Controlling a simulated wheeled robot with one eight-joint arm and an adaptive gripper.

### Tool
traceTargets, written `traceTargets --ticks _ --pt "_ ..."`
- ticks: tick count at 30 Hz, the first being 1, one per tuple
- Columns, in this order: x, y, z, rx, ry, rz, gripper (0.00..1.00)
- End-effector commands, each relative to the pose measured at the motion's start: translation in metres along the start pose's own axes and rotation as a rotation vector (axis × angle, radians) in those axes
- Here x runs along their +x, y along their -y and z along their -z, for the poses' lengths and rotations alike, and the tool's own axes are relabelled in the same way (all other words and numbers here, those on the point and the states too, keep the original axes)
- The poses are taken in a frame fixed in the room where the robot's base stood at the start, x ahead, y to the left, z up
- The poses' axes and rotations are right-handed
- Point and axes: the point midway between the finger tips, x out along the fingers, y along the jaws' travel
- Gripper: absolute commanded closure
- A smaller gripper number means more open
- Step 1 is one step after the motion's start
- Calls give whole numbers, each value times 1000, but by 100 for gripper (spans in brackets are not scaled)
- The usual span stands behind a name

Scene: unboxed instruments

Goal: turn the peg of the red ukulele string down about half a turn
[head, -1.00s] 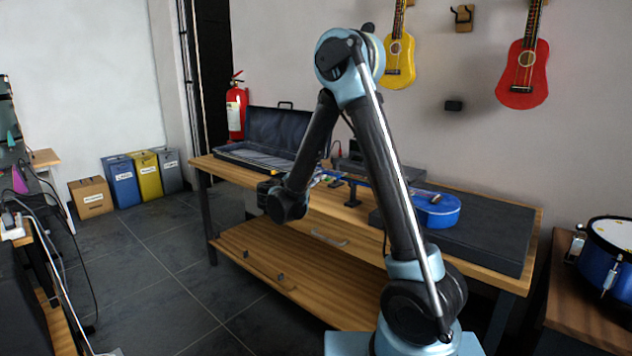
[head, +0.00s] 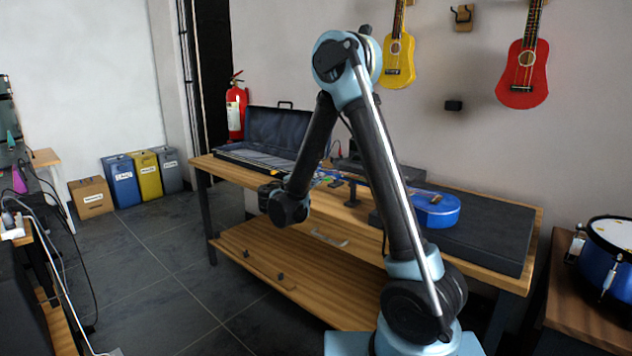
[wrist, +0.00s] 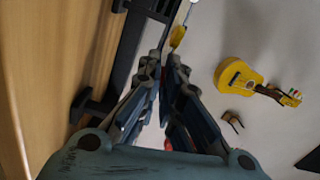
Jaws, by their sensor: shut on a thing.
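A blue ukulele (head: 436,209) lies on the workbench in the head view, its neck pointing left and partly hidden by my arm. Its headstock (head: 328,177) is small and half covered, so the red string and its peg cannot be made out. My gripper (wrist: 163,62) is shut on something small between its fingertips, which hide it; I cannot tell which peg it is. A yellow piece with a pale shaft (wrist: 177,37) shows just beyond the tips. In the head view my gripper (head: 269,195) is dark, its fingers hidden, left of the headstock.
An open dark case (head: 268,135) lies at the bench's left end. The ukulele's body rests on a dark mat (head: 490,235). A yellow ukulele (head: 399,62) and a red one (head: 522,75) hang on the wall.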

Motion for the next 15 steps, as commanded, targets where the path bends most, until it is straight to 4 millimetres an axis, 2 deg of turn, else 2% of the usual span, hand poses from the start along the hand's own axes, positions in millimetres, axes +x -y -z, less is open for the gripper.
traceTargets --ticks 14,15 --pt "0 0 0 12 1 1 100" --pt "0 0 0 11 1 1 86"
